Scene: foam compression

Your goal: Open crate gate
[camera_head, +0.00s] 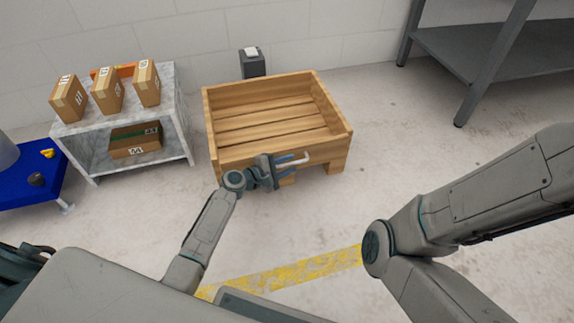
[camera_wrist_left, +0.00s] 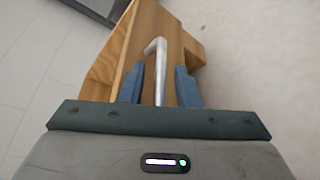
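The wooden crate (camera_head: 208,125) stands on the floor in the middle of the head view, and its inside looks empty. Its front panel (camera_head: 322,147), the gate, is upright and looks closed. A pale metal handle (camera_head: 298,160) sticks out at the front and also shows in the left wrist view (camera_wrist_left: 157,65). My left gripper (camera_head: 284,167) is in front of the gate, open, with the handle between its two blue fingers (camera_wrist_left: 158,86). Gaps show on both sides of the handle. The left arm hides part of the crate's front. My right gripper is out of view.
A marble shelf (camera_head: 182,125) with several cardboard boxes stands left of the crate. A blue platform (camera_head: 30,193) is at the far left. A grey metal table (camera_head: 470,50) is at the back right. The floor right of the crate is clear.

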